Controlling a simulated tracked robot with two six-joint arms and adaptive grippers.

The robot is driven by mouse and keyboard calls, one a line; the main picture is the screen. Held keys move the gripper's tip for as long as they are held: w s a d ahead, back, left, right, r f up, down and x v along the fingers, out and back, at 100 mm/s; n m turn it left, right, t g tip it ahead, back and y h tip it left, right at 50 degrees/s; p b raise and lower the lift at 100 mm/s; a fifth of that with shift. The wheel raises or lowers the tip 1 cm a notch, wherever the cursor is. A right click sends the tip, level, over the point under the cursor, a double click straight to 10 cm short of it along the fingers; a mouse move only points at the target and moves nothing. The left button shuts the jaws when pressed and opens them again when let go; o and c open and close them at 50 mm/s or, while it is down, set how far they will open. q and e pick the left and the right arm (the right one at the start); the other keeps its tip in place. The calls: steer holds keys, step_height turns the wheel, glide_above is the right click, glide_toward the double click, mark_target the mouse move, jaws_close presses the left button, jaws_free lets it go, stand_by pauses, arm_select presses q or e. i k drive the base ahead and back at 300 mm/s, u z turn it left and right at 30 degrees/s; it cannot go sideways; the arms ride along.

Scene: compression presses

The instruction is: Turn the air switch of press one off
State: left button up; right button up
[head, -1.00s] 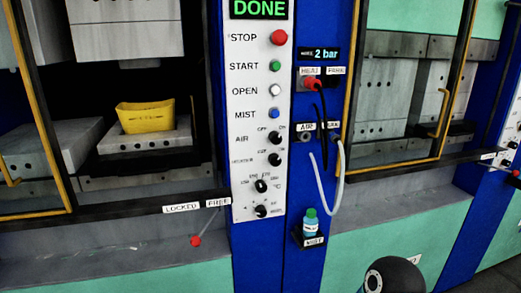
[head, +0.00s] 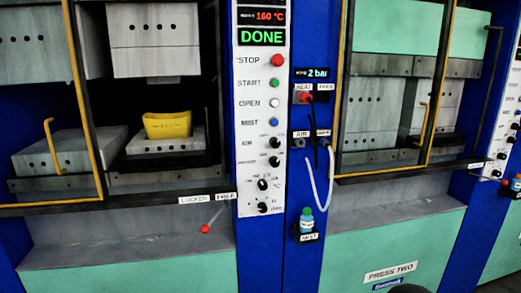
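The control panel (head: 261,170) of the left press is a white strip on a blue column. Its air switch (head: 275,142) is a small black knob beside the word AIR, below the blue MIST button (head: 274,122). Small marks stand above the knob. Its pointer is too small to read for certain. A second black knob (head: 274,161) sits just below it. The panel display (head: 261,37) reads DONE in green, with 160 °C above. Neither gripper is in view, and nothing covers the switch.
A yellow piece (head: 167,125) sits on a block inside the open left press. A red-tipped lever (head: 206,229) sticks out below the LOCKED and FREE labels. Right of the panel are hose sockets, a hanging pale hose (head: 327,190) and a mist bottle (head: 306,220). PRESS TWO (head: 390,272) is at right.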

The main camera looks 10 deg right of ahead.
mark_target(275, 142)
steer(key=z, duration=0.15)
steer(key=i, duration=0.95)
steer(key=u, duration=0.1)
